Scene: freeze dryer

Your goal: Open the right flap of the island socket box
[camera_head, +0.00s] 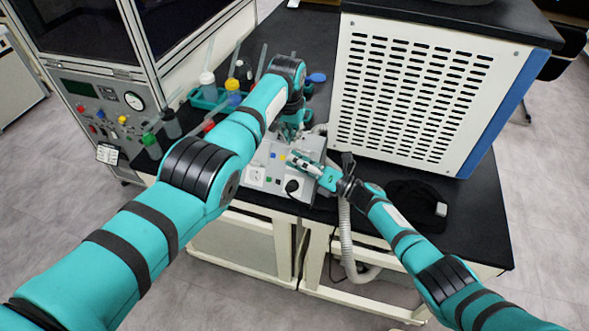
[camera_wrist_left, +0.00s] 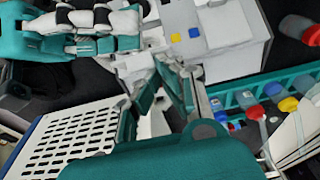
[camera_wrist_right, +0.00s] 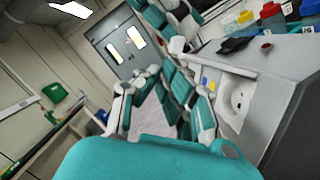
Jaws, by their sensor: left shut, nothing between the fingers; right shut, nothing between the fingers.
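The island socket box (camera_head: 266,158) is a grey box on the black worktop, with small yellow and blue squares on top. Its front has a white socket (camera_head: 256,175) and a black round plug or socket (camera_head: 292,186). The box also shows in the left wrist view (camera_wrist_left: 232,58). My right gripper (camera_head: 296,160) is shut and empty at the box's right side, over its top edge; I cannot tell whether it touches. My left gripper (camera_head: 290,130) is shut and empty just behind the box, partly hidden by my left arm. The right flap cannot be made out clearly.
A white slotted cabinet (camera_head: 420,95) stands close to the right of the box. A teal tray with bottles (camera_head: 208,98) lies behind left. A grey corrugated hose (camera_head: 346,240) hangs at the worktop's front.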

